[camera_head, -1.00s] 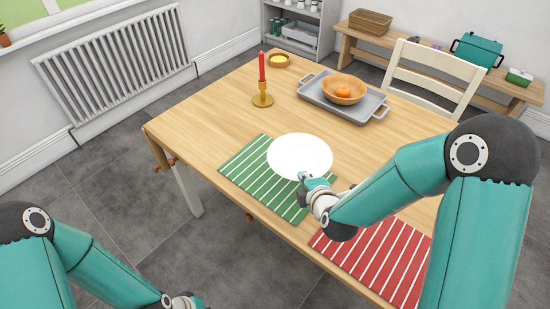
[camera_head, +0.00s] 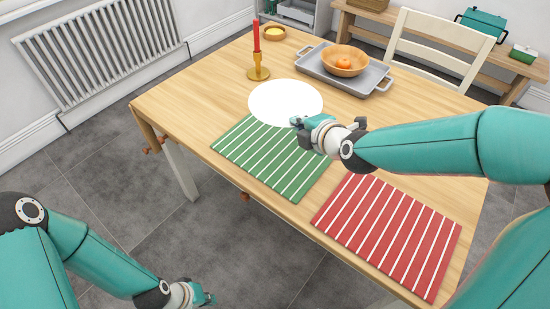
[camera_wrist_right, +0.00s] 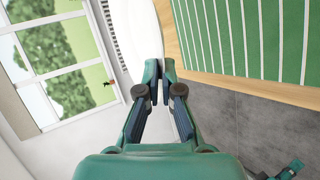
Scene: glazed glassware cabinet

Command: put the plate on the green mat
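The white plate (camera_head: 280,103) shows in the head view at the far edge of the green striped mat (camera_head: 262,158), covering its far corner in the picture. I cannot tell whether it touches the table. My right gripper (camera_head: 298,122) is at the plate's near right rim, shut on it. In the right wrist view the fingers (camera_wrist_right: 162,70) are nearly together at the plate's white rim (camera_wrist_right: 142,35), and the green mat (camera_wrist_right: 245,35) is at the upper right. My left gripper (camera_head: 204,298) is low, in front of the table, too small to read.
A red striped mat (camera_head: 390,235) lies to the right of the green one. A candle holder (camera_head: 258,73) with a red candle and a grey tray (camera_head: 378,78) with a wooden bowl (camera_head: 345,60) stand behind the plate. A small bowl (camera_head: 273,33) is farther back.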

